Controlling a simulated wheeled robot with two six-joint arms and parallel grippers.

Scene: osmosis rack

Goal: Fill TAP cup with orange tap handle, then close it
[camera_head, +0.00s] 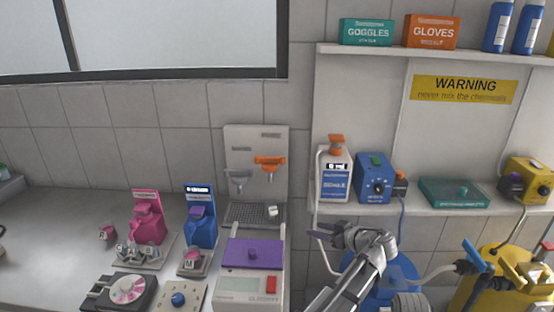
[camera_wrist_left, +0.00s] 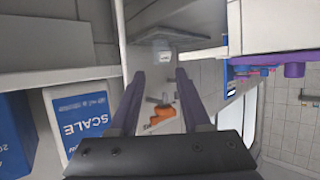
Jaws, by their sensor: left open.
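The orange tap handle (camera_head: 269,162) is on the wall-mounted tap panel (camera_head: 246,137), right of a grey tap handle (camera_head: 238,177). A small white cup (camera_head: 272,211) stands on the drip tray (camera_head: 238,216) below the taps. My left gripper (camera_head: 340,235) is to the right of the cup, apart from it, pointing left. In the left wrist view, my left gripper (camera_wrist_left: 161,85) is open with nothing held. That view looks upside down; the orange handle (camera_wrist_left: 164,113) shows beyond, between the fingers, and the cup (camera_wrist_left: 162,48) shows farther up. The right gripper is not visible.
A descale bottle (camera_head: 335,178) and a blue device (camera_head: 374,178) stand on the shelf above my left gripper. A scale with a purple lid (camera_head: 254,253) stands in front of the tray. Pink (camera_head: 147,224) and blue (camera_head: 200,230) dispensers are to the left. A hose hangs below the shelf.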

